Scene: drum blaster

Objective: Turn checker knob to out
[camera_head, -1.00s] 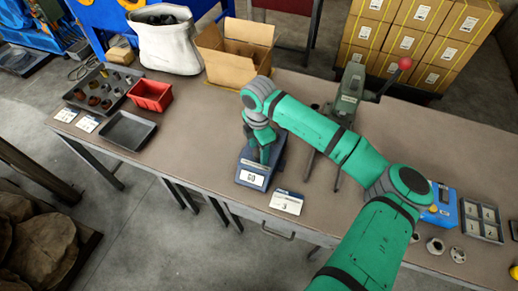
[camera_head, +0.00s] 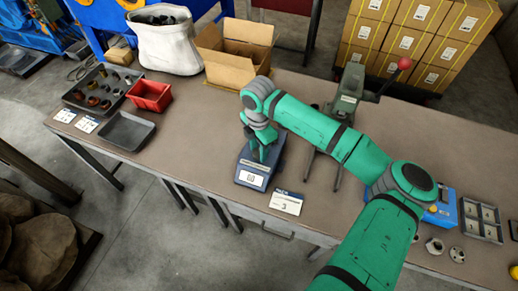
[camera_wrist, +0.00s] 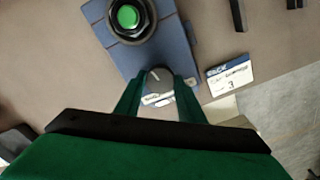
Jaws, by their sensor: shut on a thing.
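The checker (camera_head: 243,178) is a small dark-blue box on the bench, below my arm. Its white display (camera_head: 251,179) carries a small dark mark that I cannot read. In the wrist view the checker's blue top (camera_wrist: 170,40) has a green button (camera_wrist: 128,16) in a black ring. The grey checker knob (camera_wrist: 158,76) sits between my green fingertips. My gripper (camera_wrist: 157,88) is shut on the knob, one finger on each side. In the head view the gripper (camera_head: 262,156) points down onto the checker, and the knob is hidden.
A card marked 3 (camera_head: 287,202) lies right of the checker. A press with a red-ball lever (camera_head: 345,100) stands behind to the right. An open cardboard box (camera_head: 235,55), a red bin (camera_head: 150,96) and a grey tray (camera_head: 127,131) are to the left. The bench between tray and checker is clear.

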